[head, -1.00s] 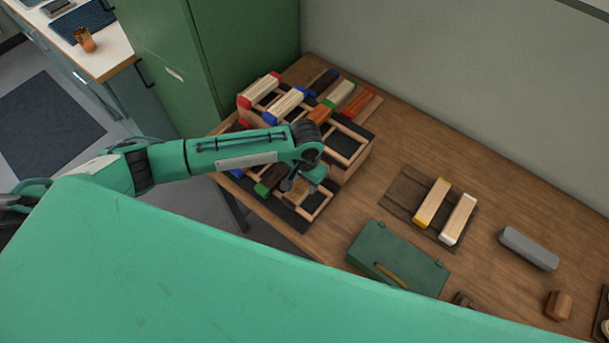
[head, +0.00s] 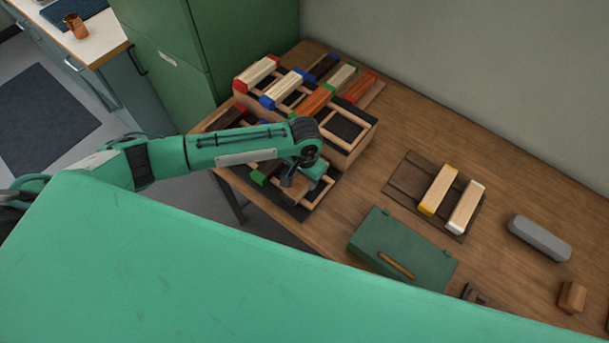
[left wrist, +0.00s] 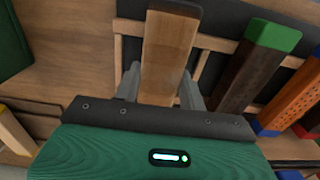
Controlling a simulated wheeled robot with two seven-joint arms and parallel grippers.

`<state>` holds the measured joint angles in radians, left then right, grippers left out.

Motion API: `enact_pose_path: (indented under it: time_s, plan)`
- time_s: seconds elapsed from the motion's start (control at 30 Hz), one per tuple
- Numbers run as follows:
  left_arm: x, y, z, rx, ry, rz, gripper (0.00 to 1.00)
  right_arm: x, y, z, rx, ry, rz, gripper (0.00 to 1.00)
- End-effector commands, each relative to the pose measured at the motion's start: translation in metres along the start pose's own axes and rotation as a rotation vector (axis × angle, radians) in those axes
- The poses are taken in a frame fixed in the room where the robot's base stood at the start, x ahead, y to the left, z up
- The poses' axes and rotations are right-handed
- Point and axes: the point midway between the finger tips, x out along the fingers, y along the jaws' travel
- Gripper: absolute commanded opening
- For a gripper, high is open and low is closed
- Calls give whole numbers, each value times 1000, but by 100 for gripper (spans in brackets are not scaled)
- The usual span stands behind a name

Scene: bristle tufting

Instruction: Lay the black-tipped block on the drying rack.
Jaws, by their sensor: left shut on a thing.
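My left gripper (head: 297,188) is over the lower tier of the drying rack (head: 345,160), near its right end. In the left wrist view my left gripper (left wrist: 163,85) is shut on a plain brown wooden block (left wrist: 168,50), one finger on each side. The held block lies over the rack's pale slats and dark backing. My right gripper is not in view.
A green-tipped dark block (left wrist: 255,60) lies beside the held one. A brown mat (head: 408,180) holds yellow-tipped (head: 440,190) and white-tipped (head: 466,208) blocks. A green case (head: 400,250) and grey block (head: 540,238) lie right.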

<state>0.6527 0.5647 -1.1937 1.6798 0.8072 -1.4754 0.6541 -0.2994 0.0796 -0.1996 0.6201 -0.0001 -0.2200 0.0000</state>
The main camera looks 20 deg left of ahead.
Motion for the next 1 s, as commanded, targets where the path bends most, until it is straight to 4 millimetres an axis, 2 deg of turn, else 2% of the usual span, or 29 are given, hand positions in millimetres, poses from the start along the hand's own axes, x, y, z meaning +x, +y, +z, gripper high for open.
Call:
enact_pose_path:
  time_s: [0.9,0.93,1.0]
  plan:
    - [7,0,-1,0,2,1,15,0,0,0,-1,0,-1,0]
    - [7,0,-1,0,2,0,43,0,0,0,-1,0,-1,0]
    - [7,0,-1,0,2,0,57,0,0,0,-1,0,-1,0]
